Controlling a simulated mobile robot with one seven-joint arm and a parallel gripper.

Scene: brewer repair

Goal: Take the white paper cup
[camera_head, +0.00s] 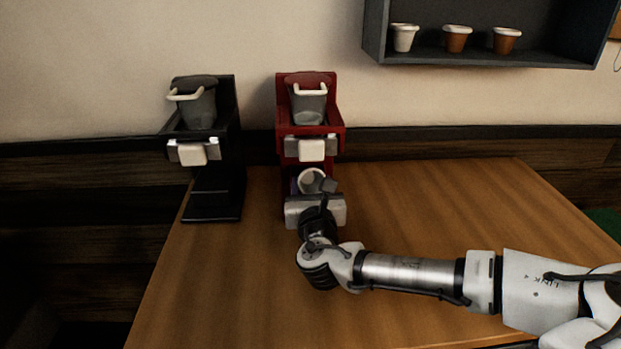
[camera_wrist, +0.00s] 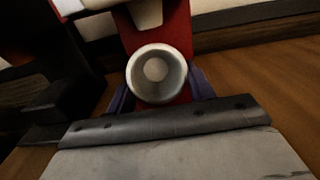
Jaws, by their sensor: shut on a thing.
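A white paper cup (camera_head: 312,181) stands at the lower part of the red brewer (camera_head: 325,134), under its head. In the wrist view I look into the cup's round opening (camera_wrist: 157,74), and the cup sits between the two dark fingers of my gripper (camera_wrist: 159,88). My gripper (camera_head: 315,188) is shut on the cup from the front. The cup's lower part is hidden by my gripper, so I cannot tell whether it rests on the brewer's base.
A black brewer (camera_head: 212,170) stands to the left of the red one. A wall shelf (camera_head: 440,58) holds a white cup (camera_head: 404,38) and two brown cups (camera_head: 457,39). The wooden table (camera_head: 430,210) is clear to the right, apart from my arm.

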